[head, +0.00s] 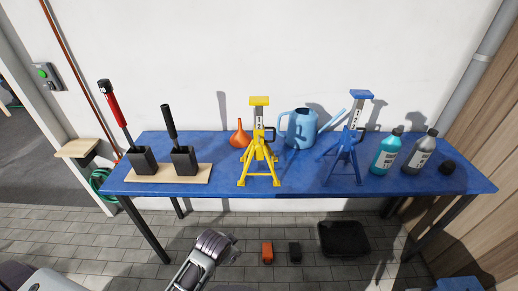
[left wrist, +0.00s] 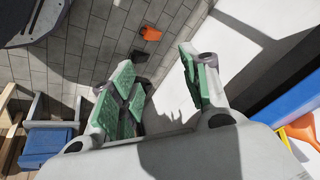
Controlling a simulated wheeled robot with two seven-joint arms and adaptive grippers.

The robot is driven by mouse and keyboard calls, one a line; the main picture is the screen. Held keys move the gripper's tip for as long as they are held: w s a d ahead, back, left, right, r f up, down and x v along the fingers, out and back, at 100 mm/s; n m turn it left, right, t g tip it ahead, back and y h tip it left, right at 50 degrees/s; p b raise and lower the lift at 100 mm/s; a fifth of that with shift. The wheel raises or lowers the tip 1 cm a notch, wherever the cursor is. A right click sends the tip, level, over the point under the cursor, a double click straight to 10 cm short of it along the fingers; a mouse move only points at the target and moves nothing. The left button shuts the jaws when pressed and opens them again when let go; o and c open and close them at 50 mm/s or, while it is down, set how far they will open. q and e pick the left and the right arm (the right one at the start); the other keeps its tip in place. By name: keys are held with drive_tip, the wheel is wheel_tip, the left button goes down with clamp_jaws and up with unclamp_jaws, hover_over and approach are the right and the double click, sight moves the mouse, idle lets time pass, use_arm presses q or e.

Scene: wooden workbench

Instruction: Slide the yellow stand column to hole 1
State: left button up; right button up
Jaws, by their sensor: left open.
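The yellow stand (head: 259,160) is upright on the blue workbench, with splayed legs and a raised column (head: 259,112) topped by a flat yellow saddle. The column carries a pale label with dark marks; the holes are too small to make out. A dark handle sits at the column's right side. My left gripper (head: 226,240) is low in front of the bench, below and left of the stand and well apart from it. In the left wrist view its green-padded fingers (left wrist: 163,85) are spread and empty. My right gripper is not in view.
The blue bench (head: 228,200) also bears an orange funnel (head: 240,138), a blue watering can (head: 300,128), a blue stand (head: 347,150), bottles (head: 386,152) and two black holders (head: 142,160) with handled tools. Its front edge lies between my gripper and the stand.

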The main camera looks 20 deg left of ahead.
use_arm(q)
drive_tip(key=w+r+m+t+y, duration=0.1)
drive_tip(key=w+r+m+t, duration=0.2)
drive_tip(key=w+r+m, duration=0.5)
drive_tip(key=m+t+y, duration=0.3)
drive_tip(key=m+t, duration=0.7)
drive_tip(key=m, duration=0.9)
approach(259, 112)
drive_tip(key=s, duration=0.3)
drive_tip(key=shift+w+d+r+b, duration=0.2)
drive_tip(key=shift+d+b, duration=0.1)
drive_tip(key=shift+d, duration=0.2)
drive_tip(key=shift+w, duration=0.1)
drive_tip(key=shift+f+p+x, duration=0.1)
drive_tip(key=shift+p+x, duration=0.2)
drive_tip(key=shift+x, duration=3.1)
drive_tip(key=shift+f+p+x, duration=0.15)
drive_tip(key=shift+p+x, duration=0.1)
drive_tip(key=shift+x, duration=3.15)
drive_tip(key=shift+a, duration=0.2)
